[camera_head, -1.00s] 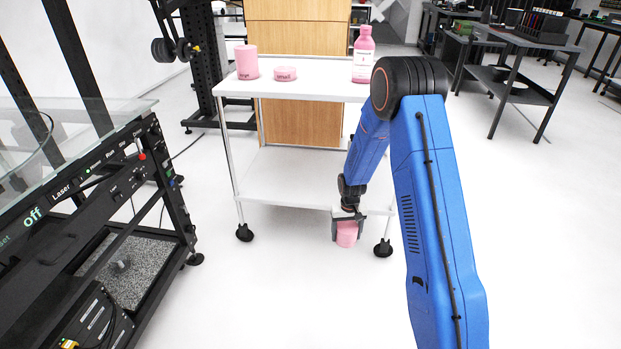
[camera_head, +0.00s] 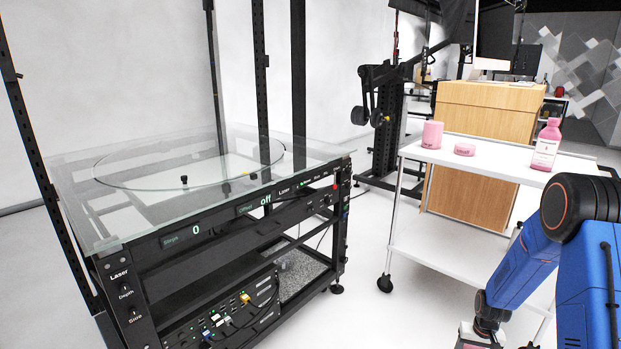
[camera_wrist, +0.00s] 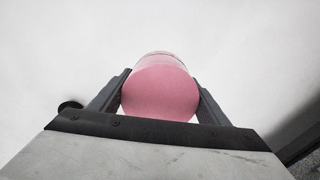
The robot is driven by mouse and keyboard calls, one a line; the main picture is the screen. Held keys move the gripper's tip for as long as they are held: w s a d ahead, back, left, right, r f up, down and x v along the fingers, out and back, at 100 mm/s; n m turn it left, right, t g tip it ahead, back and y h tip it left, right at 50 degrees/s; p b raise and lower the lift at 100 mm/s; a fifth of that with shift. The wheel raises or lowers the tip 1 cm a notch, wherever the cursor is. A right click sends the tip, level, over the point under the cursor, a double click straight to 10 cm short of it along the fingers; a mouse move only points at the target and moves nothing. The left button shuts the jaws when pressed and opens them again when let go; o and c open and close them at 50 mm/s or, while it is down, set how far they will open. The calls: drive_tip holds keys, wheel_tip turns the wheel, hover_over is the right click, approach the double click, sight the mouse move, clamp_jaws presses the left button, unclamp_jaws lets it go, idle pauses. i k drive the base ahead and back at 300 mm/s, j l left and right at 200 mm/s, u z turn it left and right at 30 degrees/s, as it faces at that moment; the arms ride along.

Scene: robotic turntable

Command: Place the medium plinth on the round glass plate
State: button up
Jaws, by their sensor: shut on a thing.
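The medium plinth (camera_wrist: 160,92) is a pink cylinder. In the wrist view it sits between the two dark fingers of my gripper (camera_wrist: 161,100), which is shut on it, above a white floor. In the head view my gripper (camera_head: 478,338) is at the bottom edge, mostly cut off, and the held plinth is barely visible. The round glass plate (camera_head: 150,172) is a clear disc on top of the black turntable frame at left. Its top looks bare. My gripper is well to the right of it and lower.
The black frame (camera_head: 225,228) has a glass top, upright posts and a control panel reading "off" and 0. A white cart (camera_head: 490,160) at right carries a taller pink cylinder (camera_head: 432,134), a low pink disc (camera_head: 464,150) and a pink bottle (camera_head: 546,146). White floor lies between.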

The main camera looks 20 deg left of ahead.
sight(195, 153)
drive_tip(key=u, duration=1.5)
drive_tip(key=l+u, duration=0.35)
drive_tip(key=i+l+u, duration=0.1)
drive_tip(key=u, duration=0.3)
drive_tip(key=l, duration=2.2)
